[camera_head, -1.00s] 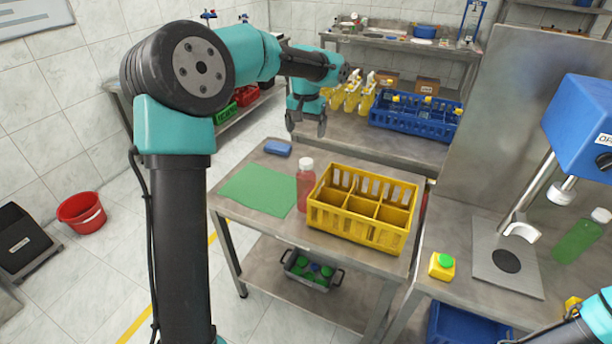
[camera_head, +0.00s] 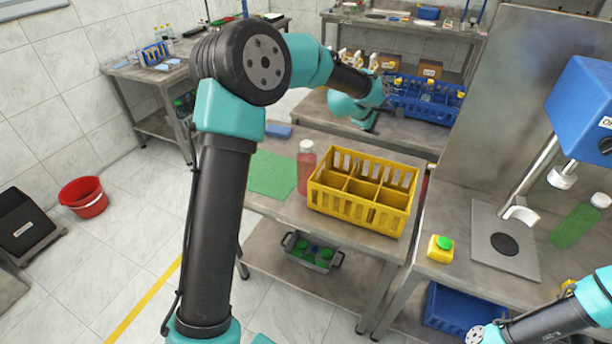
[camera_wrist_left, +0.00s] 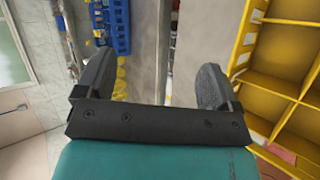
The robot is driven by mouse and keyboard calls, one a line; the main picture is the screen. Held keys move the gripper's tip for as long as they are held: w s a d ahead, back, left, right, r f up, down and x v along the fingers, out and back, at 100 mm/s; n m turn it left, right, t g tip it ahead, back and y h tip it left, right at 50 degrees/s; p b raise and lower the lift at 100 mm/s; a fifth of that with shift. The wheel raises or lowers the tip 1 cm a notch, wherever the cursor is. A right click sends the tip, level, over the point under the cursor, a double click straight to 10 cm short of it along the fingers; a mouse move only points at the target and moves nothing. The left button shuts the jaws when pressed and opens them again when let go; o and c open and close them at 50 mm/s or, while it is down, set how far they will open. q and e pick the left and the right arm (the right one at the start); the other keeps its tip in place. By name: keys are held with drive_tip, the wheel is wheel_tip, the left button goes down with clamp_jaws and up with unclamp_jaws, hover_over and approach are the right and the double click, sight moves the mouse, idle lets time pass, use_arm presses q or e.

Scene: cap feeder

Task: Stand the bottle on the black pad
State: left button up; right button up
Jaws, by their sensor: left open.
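A red bottle with a white cap (camera_head: 305,168) stands upright beside the left side of the yellow crate. The round black pad (camera_head: 504,244) lies bare on a grey metal plate below the blue machine head. My left gripper (camera_head: 372,121) is above and behind the yellow crate, apart from both bottles. In the left wrist view its two fingers (camera_wrist_left: 153,78) are spread with nothing held between them. My right arm shows at the lower right, but its gripper cannot be made out.
The yellow divided crate (camera_head: 398,222) has empty compartments. A green mat (camera_head: 270,176) and a blue block (camera_head: 278,130) lie left of the red bottle. A yellow box with a green button (camera_head: 440,249) stands left of the plate. A blue crate (camera_head: 425,102) with bottles is behind.

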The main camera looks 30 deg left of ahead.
use_arm(q)
drive_tip(key=s+a+f+n+t+y, duration=0.1)
drive_tip(key=s+f+n+y, duration=0.15)
drive_tip(key=n+y, duration=0.75)
drive_tip(key=s+a+f+n+t+y, duration=0.1)
drive_tip(key=f+n+y, duration=0.35)
drive_tip(key=n, duration=1.15)
drive_tip(key=s+d+f+n+g+y, duration=0.1)
drive_tip(key=s+n+g+y, duration=0.6)
drive_tip(key=s, duration=0.7)
drive_tip(key=d+n+g, duration=0.1)
drive_tip(key=n+g, duration=0.1)
drive_tip(key=n, duration=0.2)
drive_tip(key=shift+d+g+y, duration=0.3)
drive_tip(key=shift+d+y, duration=0.05)
drive_tip(key=shift+a, duration=0.1)
